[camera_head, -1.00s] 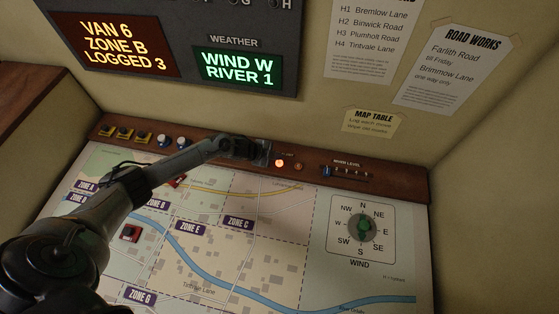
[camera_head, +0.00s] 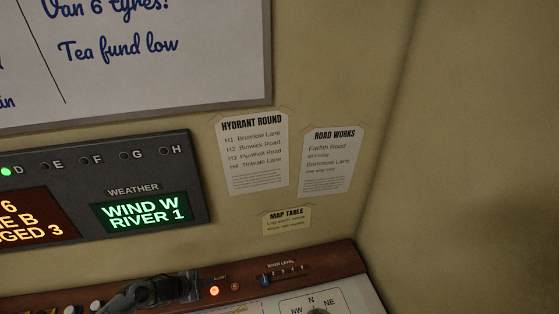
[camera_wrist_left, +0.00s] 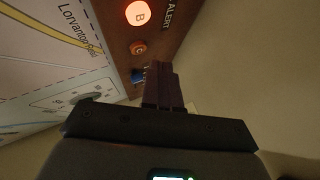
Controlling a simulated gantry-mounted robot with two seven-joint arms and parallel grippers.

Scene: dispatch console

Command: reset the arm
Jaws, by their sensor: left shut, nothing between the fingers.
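My left arm (camera_head: 140,296) reaches in along the bottom edge of the head view, mostly cut off. My left gripper (camera_head: 188,287) is over the wooden console ledge, just left of the lit orange ALERT button (camera_head: 214,291). In the left wrist view its dark fingers (camera_wrist_left: 163,85) are together with nothing between them. The lit ALERT button (camera_wrist_left: 138,13), marked B, shows beyond the fingers, with a smaller orange button (camera_wrist_left: 138,47) nearer. I cannot tell how high the gripper is above the ledge. My right gripper is not in view.
The river level slider (camera_head: 265,280) is on the ledge to the right. The map table's wind dial (camera_head: 318,309) is cut off below. A dark status panel (camera_head: 95,190) and a whiteboard (camera_head: 150,60) stand behind. Paper notices hang on the wall. The right wall is bare.

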